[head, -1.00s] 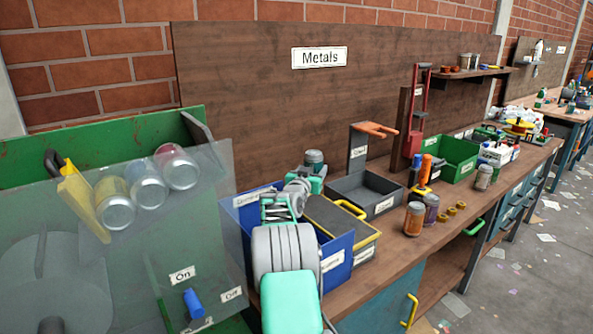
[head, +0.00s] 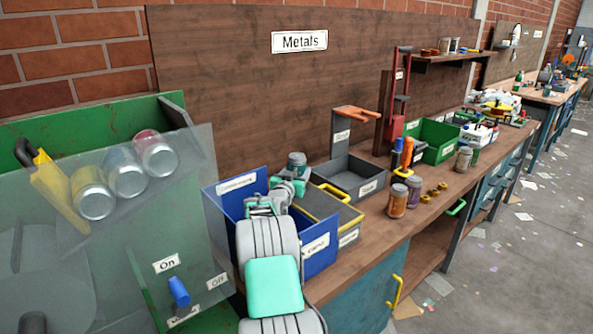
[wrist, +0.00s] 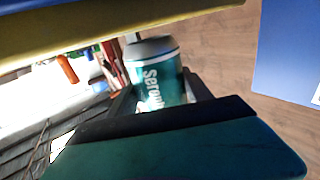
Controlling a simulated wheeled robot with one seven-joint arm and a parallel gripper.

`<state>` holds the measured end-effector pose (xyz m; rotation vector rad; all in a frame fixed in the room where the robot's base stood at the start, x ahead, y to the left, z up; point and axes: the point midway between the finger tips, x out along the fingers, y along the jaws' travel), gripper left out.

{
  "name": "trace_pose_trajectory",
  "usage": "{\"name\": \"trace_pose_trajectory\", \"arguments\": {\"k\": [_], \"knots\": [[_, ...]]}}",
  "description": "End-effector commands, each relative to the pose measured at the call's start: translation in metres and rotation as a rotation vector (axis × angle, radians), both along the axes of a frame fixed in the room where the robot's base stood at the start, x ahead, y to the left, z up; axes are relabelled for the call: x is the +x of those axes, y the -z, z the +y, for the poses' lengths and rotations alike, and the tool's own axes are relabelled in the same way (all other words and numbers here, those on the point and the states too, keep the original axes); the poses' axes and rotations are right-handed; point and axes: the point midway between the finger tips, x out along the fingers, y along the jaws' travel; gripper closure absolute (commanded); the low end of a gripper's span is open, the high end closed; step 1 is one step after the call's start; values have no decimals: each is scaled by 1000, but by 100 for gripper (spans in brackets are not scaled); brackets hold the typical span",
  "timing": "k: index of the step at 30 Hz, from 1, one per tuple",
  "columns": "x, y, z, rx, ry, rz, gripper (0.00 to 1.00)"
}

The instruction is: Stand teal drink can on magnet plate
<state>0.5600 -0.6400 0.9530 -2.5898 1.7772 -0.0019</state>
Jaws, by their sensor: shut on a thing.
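The teal drink can (head: 297,159) has a grey top and shows just beyond my gripper (head: 290,178) in the head view, above the back of the blue bin. In the wrist view the can (wrist: 156,78) stands roughly upright, with white lettering, between the dark fingers of my gripper (wrist: 160,103). My gripper is shut on it. Its lower part is hidden behind the near finger. I cannot pick out the magnet plate for certain in either view.
A blue bin (head: 318,258), a yellow-rimmed bin (head: 349,238) and a grey tray (head: 372,186) crowd the bench around my arm. A green machine with a clear guard (head: 190,230) stands at left. Bottles and two cans (head: 398,202) stand to the right.

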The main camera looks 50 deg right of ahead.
Motion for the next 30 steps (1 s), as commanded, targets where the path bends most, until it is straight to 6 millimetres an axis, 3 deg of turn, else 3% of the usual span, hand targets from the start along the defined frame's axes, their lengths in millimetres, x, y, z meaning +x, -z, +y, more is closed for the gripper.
{"name": "trace_pose_trajectory", "arguments": {"k": [24, 25, 30], "knots": [[0, 11, 0, -1, 0, 0, 86], [0, 11, 0, -1, 0, 0, 41], [0, 10, 0, -1, 0, 0, 27]]}}
